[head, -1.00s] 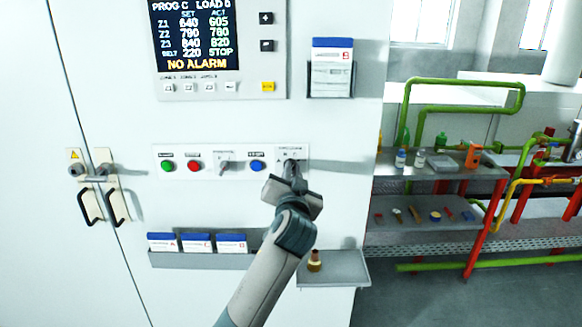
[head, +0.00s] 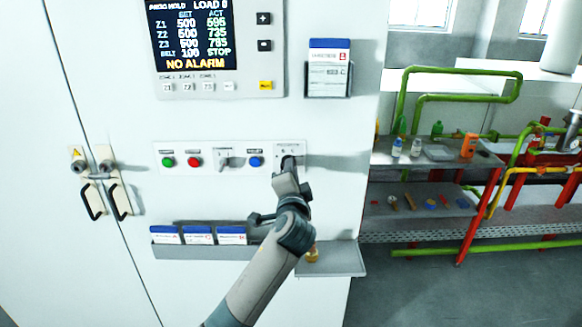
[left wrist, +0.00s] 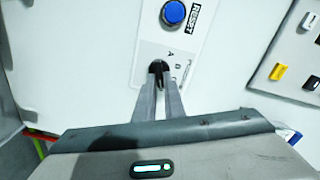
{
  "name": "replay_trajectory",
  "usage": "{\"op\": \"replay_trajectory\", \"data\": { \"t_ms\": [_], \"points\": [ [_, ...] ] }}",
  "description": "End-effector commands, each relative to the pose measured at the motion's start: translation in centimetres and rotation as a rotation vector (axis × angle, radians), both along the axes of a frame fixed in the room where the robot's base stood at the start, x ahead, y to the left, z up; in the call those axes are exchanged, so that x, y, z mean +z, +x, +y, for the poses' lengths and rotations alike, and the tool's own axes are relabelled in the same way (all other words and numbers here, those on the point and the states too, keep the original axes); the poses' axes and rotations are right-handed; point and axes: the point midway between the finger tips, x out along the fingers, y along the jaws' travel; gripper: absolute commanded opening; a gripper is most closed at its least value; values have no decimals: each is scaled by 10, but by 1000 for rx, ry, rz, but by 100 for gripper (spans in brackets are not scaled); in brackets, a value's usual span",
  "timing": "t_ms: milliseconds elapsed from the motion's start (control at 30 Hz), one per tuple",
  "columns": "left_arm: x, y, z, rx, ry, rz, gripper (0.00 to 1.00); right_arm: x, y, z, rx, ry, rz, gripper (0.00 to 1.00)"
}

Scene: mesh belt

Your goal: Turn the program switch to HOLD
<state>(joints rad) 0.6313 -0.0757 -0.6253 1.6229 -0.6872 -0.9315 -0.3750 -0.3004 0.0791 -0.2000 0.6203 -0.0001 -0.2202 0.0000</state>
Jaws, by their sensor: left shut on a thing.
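The program switch (head: 288,159) is a dark knob on the small plate at the right end of the button row. In the left wrist view the knob (left wrist: 157,67) shows between the fingertips, with letters A and B on the plate beside it. My left gripper (head: 289,167) is shut on the knob; its two fingers (left wrist: 158,82) straddle it in the left wrist view. The fingers hide much of the knob and some of its markings. The display (head: 191,36) reads PROG HOLD, BELT 100 STOP and NO ALARM. My right gripper is not in view.
Left of the switch are a blue RESET button (head: 256,161), another switch (head: 224,161), a red button (head: 194,162) and a green button (head: 168,162). Below are a card rack (head: 200,252) and a small grey shelf (head: 335,260). A card holder (head: 328,75) hangs above.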

Motion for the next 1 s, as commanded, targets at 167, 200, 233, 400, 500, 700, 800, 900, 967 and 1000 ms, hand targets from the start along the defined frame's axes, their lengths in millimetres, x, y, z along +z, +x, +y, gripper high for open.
{"op": "replay_trajectory", "data": {
  "t_ms": [167, 200, 233, 400, 500, 700, 800, 900, 967, 1000],
  "points": [
    [0, 0, -1, -2, 14, -1, 0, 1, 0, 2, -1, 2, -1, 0],
    [0, 0, -1, -2, 15, -1, 0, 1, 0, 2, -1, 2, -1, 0],
    [0, 0, -1, -1, 15, -2, 0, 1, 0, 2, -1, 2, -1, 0],
    [0, 0, -1, -2, 14, -1, 0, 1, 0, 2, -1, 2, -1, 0],
    [0, 0, -1, -2, 14, -1, 26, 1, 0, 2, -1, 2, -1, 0],
    [0, 0, 0, -1, 13, 0, 28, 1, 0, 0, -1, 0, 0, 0],
    [0, 0, 0, -1, 12, 0, 28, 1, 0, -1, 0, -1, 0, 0],
    [0, -2, 0, -1, 12, 0, 28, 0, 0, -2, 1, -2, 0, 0],
    [-1, -4, 0, -1, 11, 0, 28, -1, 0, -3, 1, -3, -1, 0],
    [-2, -6, 0, 0, 11, 1, 28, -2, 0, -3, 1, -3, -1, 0]
  ]
}}
